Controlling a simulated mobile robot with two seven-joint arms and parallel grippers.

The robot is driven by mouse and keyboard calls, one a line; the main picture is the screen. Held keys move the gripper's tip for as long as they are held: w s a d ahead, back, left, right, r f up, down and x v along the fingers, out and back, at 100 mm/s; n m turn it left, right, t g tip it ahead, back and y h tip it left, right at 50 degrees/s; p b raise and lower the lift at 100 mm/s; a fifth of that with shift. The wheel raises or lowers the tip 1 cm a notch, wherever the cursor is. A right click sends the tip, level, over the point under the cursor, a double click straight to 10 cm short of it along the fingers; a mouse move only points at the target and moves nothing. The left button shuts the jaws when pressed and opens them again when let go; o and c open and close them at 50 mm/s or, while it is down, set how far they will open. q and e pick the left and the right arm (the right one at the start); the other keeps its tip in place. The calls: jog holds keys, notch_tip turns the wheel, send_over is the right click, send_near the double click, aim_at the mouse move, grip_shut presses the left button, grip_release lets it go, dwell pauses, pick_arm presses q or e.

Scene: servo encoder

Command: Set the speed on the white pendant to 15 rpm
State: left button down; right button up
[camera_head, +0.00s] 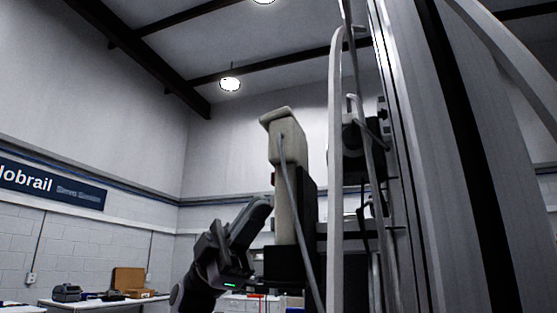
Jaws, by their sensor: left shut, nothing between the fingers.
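The white pendant (287,138) is a beige-white housing right of centre, upright in front of a black holder or bracket (306,205). A grey cable runs down along it. I see it edge-on, so I cannot make out a display, buttons or a speed reading. My left gripper (262,206) is shut and empty. It points up and to the right, just left of the pendant's lower part. I cannot tell whether the fingertips touch it. My right gripper is not in view.
A tall grey metal column (425,160) and upright rails fill the right side, close to the pendant. A workbench (95,302) with a dark device (67,292) and a brown board (128,279) stands far back left. The space left of my gripper is open.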

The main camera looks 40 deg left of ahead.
pick_arm(q)
jog(key=shift+w+d, duration=0.15)
jog(key=shift+d, duration=0.4)
dwell(0.4)
jog(key=shift+a+p, duration=0.3)
jog(key=shift+a, duration=0.25)
jog(key=s+a, duration=0.2)
jog(key=a, duration=0.3)
jog(key=shift+a+p, duration=0.35)
jog(key=shift+p, duration=0.1)
dwell(0.8)
